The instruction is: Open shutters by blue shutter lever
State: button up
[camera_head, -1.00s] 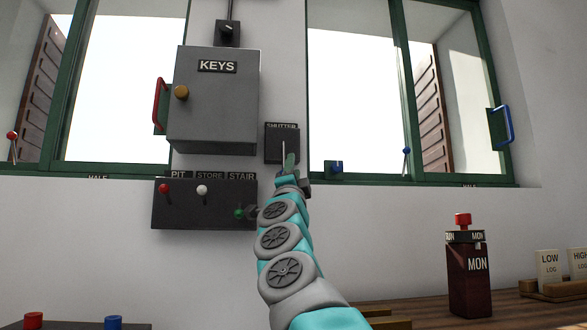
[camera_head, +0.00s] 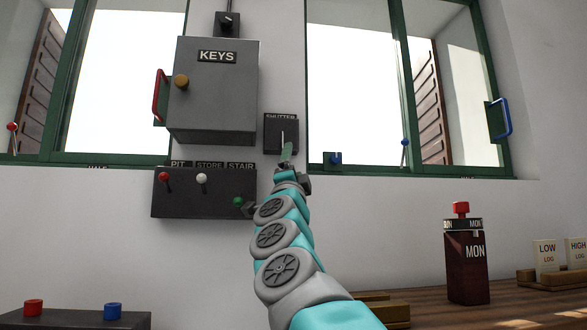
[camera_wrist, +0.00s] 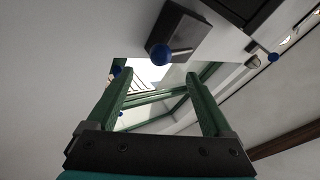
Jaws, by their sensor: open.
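A dark box labelled SHUTTER (camera_head: 273,134) is on the wall between the two windows, with a thin pale lever shaft on its front. My gripper (camera_head: 287,152) is just in front of the box's lower part and hides part of it. In the wrist view a blue ball knob (camera_wrist: 160,55) stands in front of a dark box, beyond the tips of my two green fingers (camera_wrist: 155,82). The fingers are apart with nothing between them. A small blue-knobbed lever (camera_head: 405,143) also stands at the right window, whose brown slatted shutter (camera_head: 431,110) shows beside bright glass.
A grey KEYS cabinet (camera_head: 213,95) with a red handle juts out left of my gripper. Below it is a PIT, STORE, STAIR switch box (camera_head: 204,212). A MON block (camera_head: 467,270) and log cards (camera_head: 546,253) are on the lower right.

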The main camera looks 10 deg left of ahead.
jog(key=b+v, duration=0.1)
jog(key=v, duration=0.3)
jog(key=shift+s+f+b, duration=0.25)
jog(key=shift+b, duration=0.1)
dwell(0.3)
